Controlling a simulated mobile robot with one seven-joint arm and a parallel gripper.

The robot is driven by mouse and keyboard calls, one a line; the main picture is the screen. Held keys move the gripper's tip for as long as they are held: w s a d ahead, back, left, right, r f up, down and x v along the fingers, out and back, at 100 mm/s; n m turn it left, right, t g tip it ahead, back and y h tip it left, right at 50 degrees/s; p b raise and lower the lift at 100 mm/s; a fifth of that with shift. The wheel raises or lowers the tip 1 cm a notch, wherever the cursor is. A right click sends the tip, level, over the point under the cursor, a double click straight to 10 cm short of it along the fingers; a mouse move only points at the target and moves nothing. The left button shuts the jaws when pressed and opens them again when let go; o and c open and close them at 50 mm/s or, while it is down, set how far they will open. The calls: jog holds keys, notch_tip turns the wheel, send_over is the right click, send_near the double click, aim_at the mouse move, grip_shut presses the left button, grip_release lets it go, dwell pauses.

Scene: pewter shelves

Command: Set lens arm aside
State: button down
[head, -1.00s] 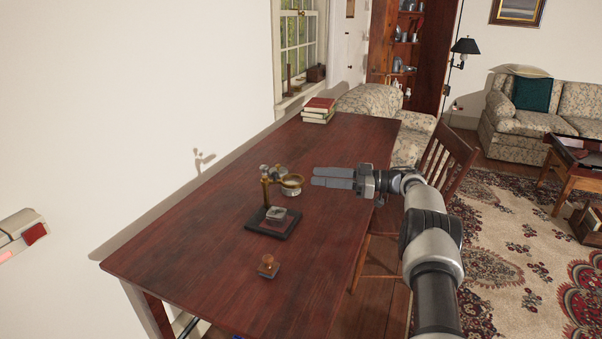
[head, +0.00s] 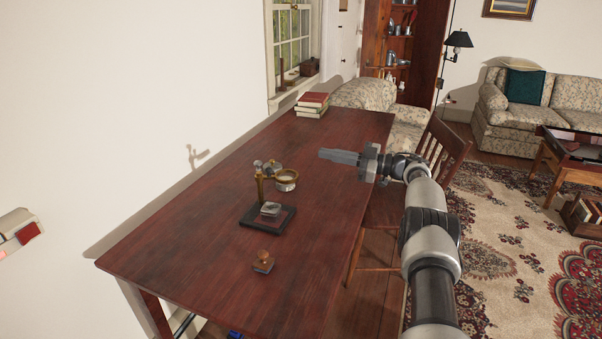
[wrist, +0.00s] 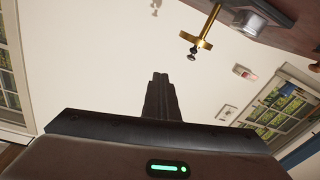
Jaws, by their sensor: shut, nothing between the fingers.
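The brass lens arm (head: 272,176) reaches right from a brass post (head: 261,190) and ends in a round lens ring (head: 287,178). The post stands upright on a dark square base (head: 267,219) with a small pale block (head: 270,209) on it. My gripper (head: 322,154) is shut and empty, to the right of the ring and apart from it, its fingers pointing left. In the wrist view, my shut fingers (wrist: 160,78) show in the middle. Brass and dark parts of the stand (wrist: 208,28) show at the upper right there, clear of the fingers.
A small wooden-knobbed block (head: 263,263) sits on the table (head: 190,262) in front of the stand. Stacked books (head: 312,103) lie at the far end. A wooden chair (head: 440,150) stands at the table's right side. The table between stand and books is clear.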

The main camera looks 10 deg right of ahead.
jog(key=w+a+r+n+t+h+p, duration=0.1)
jog(key=w+a+r+t+h+p, duration=0.2)
jog(key=w+r+t+h+p, duration=0.6)
jog(key=n+g+h+p, duration=0.3)
jog(key=n+g+h, duration=0.4)
jog(key=n+g, duration=0.15)
send_over(280, 178)
jog(key=w+d, duration=0.2)
jog(key=w, duration=0.3)
jog(key=f, duration=0.2)
jog(key=s+a+f+n+g+h+p, duration=0.15)
jog(key=s+n, duration=0.25)
jog(key=s, duration=0.4)
jog(key=s+a+f+n+g+h+p, duration=0.1)
jog(key=s+a+n+g, duration=0.2)
jog(key=s, duration=0.5)
jog(key=shift+y, duration=0.25)
jog(key=b+x, duration=0.1)
jog(key=x, duration=0.8)
jog(key=shift+s+a+f, duration=0.1)
jog(key=shift+a, duration=0.05)
jog(key=w, duration=0.1)
jog(key=w+d, duration=0.1)
jog(key=shift+w, duration=0.25)
jog(key=shift+w+d, duration=0.2)
jog(key=shift+w, duration=0.5)
